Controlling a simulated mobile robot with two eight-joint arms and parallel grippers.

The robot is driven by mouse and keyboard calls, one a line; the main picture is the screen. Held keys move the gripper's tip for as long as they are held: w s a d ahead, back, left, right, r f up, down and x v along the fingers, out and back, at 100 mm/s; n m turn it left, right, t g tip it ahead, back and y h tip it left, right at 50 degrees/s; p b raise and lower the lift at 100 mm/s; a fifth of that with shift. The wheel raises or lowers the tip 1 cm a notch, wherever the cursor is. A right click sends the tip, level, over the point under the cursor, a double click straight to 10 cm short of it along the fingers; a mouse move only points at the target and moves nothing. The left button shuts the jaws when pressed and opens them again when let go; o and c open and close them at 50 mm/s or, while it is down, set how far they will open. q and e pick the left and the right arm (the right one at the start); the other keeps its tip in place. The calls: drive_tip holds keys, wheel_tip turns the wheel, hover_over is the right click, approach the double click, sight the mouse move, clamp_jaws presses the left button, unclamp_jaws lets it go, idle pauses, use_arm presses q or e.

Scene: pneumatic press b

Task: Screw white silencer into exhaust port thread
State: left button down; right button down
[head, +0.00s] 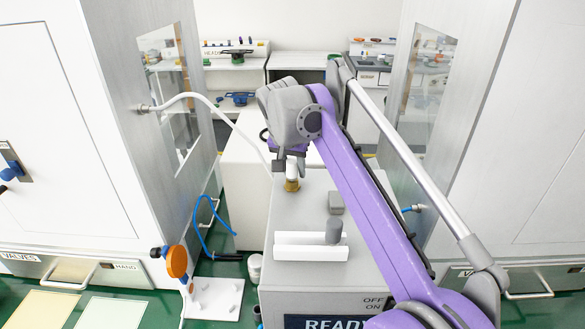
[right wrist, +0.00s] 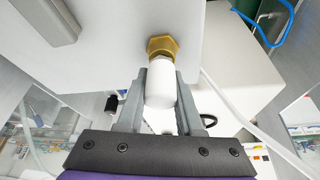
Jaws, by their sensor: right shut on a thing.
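The white silencer (head: 292,172) stands over a brass hex fitting (head: 291,185) at the back left of the grey press top (head: 355,268). My right gripper (head: 288,158) is shut on it from above. In the right wrist view the silencer (right wrist: 161,84) sits between the two grey fingers, its far end against the brass hex fitting (right wrist: 162,46). It looks in line with the fitting, with no clear gap. The thread itself is hidden, so I cannot tell how deep it sits. My left gripper is not in view.
A white bracket (head: 310,247) with a grey cylinder (head: 334,231) and a small grey block (head: 336,203) stand on the press top. A white hose (head: 190,96) curves in from the left cabinet. A blue hose (head: 203,228) loops left of the press. My right arm covers much of the right side.

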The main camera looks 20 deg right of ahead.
drive_tip(key=c, duration=0.8)
unclamp_jaws()
drive_tip(key=n, duration=0.2)
drive_tip(key=n+y, duration=0.1)
drive_tip(key=n, duration=0.1)
drive_tip(key=n+t+y, duration=0.1)
drive_tip(key=n, duration=0.1)
drive_tip(key=shift+w+a, duration=0.15)
drive_tip(key=shift+a, duration=0.2)
drive_tip(key=n, duration=0.2)
drive_tip(key=n+y, duration=0.1)
drive_tip(key=n, duration=0.1)
drive_tip(key=n+y, duration=0.1)
drive_tip(key=n, duration=0.1)
drive_tip(key=shift+a, duration=0.4)
